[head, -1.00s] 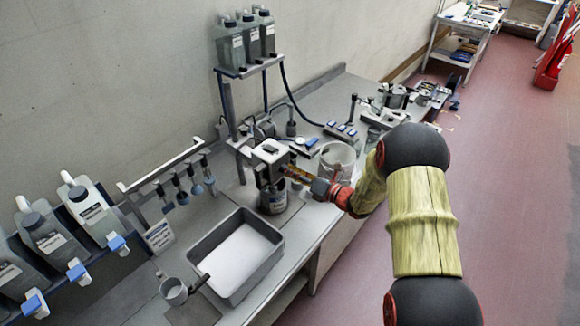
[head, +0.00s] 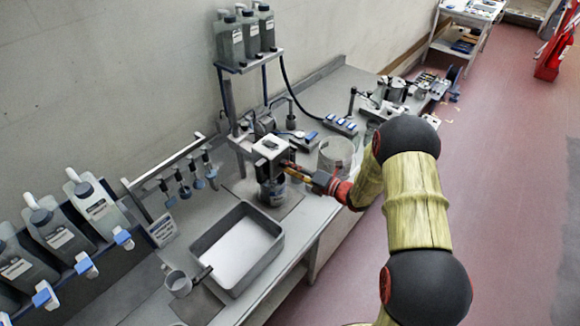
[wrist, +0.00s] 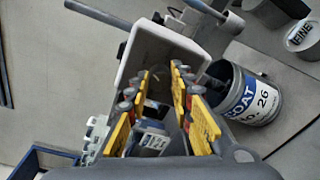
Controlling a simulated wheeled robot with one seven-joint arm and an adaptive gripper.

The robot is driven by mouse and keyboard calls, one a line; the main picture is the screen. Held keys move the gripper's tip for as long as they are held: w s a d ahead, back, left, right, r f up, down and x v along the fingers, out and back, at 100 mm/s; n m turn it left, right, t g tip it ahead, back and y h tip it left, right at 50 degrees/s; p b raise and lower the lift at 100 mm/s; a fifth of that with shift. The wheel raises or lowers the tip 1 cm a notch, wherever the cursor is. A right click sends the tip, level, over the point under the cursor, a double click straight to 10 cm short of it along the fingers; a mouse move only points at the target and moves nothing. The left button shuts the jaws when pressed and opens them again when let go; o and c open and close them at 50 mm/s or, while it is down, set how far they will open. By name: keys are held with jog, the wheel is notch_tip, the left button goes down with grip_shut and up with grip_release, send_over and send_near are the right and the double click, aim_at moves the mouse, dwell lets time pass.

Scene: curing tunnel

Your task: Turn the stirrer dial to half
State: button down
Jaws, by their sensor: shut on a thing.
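The stirrer head (head: 270,147) is a pale grey box on a stand, above a labelled can (head: 272,190). In the wrist view the stirrer housing (wrist: 142,50) fills the area just ahead of my fingers, and the can (wrist: 248,100) stands to its right. My gripper (head: 288,168) is at the stirrer's front face. In the wrist view its yellow and grey fingers (wrist: 163,88) point at the housing and are shut on the stirrer dial. The fingers mostly hide the dial, so its pointer and setting cannot be read.
A grey tray (head: 277,258) and a metal cup (head: 178,283) are on the bench left of the stirrer. A clear beaker (head: 337,155) stands close behind my wrist. Bottles (head: 245,38) sit on a shelf above.

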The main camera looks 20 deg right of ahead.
jog(key=c, duration=1.6)
grip_release()
jog(key=shift+o, duration=0.2)
jog(key=shift+d, duration=0.1)
jog(key=v, duration=1.2)
